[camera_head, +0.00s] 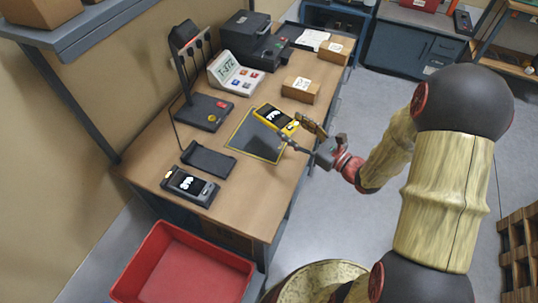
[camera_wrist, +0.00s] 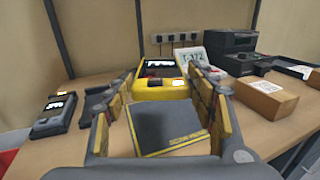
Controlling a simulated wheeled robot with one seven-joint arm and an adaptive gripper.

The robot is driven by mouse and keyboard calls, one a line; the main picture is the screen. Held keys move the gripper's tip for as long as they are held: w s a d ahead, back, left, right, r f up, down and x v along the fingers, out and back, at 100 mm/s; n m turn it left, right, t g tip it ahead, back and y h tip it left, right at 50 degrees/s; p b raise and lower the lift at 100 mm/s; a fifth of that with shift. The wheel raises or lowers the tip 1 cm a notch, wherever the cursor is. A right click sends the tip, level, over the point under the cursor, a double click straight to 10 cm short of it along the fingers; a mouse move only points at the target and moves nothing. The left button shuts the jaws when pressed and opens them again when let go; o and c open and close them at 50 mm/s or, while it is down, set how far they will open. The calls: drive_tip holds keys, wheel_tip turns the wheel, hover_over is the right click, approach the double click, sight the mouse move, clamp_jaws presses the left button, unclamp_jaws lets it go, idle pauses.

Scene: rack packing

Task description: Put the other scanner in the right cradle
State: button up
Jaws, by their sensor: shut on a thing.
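The yellow scanner (camera_head: 275,117) has a dark screen and is at the right part of the dark mat. My gripper (camera_head: 297,137) is shut on it from the table's front side. In the wrist view the scanner (camera_wrist: 161,78) sits between my fingertips (camera_wrist: 161,88); I cannot tell whether it touches the mat. The empty black cradle (camera_head: 208,159), the right one in the wrist view (camera_wrist: 97,101), stands left of the mat. Beside it, the left cradle (camera_head: 190,187) holds a dark grey scanner (camera_head: 187,183), also seen in the wrist view (camera_wrist: 55,111).
The yellow-edged dark mat (camera_head: 250,143) lies mid-table. A post stand with a dark base (camera_head: 208,112) rises behind the cradles. A display (camera_head: 236,75), a printer (camera_head: 252,40) and small cardboard boxes (camera_head: 300,90) stand farther along. A red bin (camera_head: 185,268) is below the table's near end.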

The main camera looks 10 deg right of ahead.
drive_tip(key=s+f+n+g+y+b, duration=0.2)
drive_tip(key=s+n+g+y, duration=0.2)
drive_tip(key=s, duration=0.8)
drive_tip(key=shift+g, duration=0.3)
drive_tip(key=shift+a, duration=0.1)
drive_tip(key=b, duration=0.6)
hover_over(288, 156)
drive_tip(key=s, duration=0.1)
wheel_tip(288, 156, down, 9)
drive_tip(key=shift+w+f, duration=0.25)
drive_tip(key=shift+w+f+b, duration=0.15)
drive_tip(key=shift+f+b, duration=0.2)
drive_tip(key=shift+f, duration=0.45)
drive_tip(key=shift+w+f+b, duration=0.15)
drive_tip(key=shift+f+b, duration=0.15)
drive_tip(key=shift+f, duration=0.5)
drive_tip(key=shift+f, duration=0.2)
drive_tip(key=o, duration=1.3)
